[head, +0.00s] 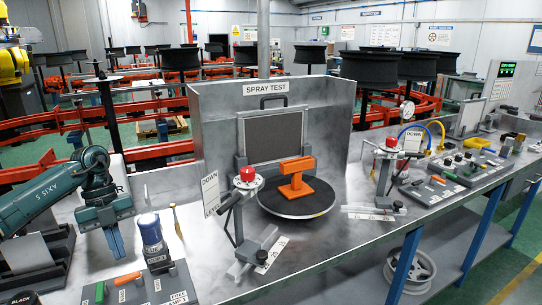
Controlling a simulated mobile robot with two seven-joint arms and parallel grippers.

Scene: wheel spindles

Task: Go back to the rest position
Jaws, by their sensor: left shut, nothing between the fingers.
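My left arm comes in from the left, teal and bent downward. Its gripper (118,255) points down over the grey bench, with the fingers together and nothing visible between them. It is just left of a blue and white cylinder (150,232) standing on a dark control block. Whether the fingertips touch anything below cannot be told. My right gripper is not in view.
A grey spray test booth (207,125) holds an orange part (296,178) on a dark round turntable (318,207). A red-topped clamp stand (247,176) stands before it. Another stand (388,145) and control blocks (437,188) are at right. A wheel rim (410,268) lies on the lower shelf.

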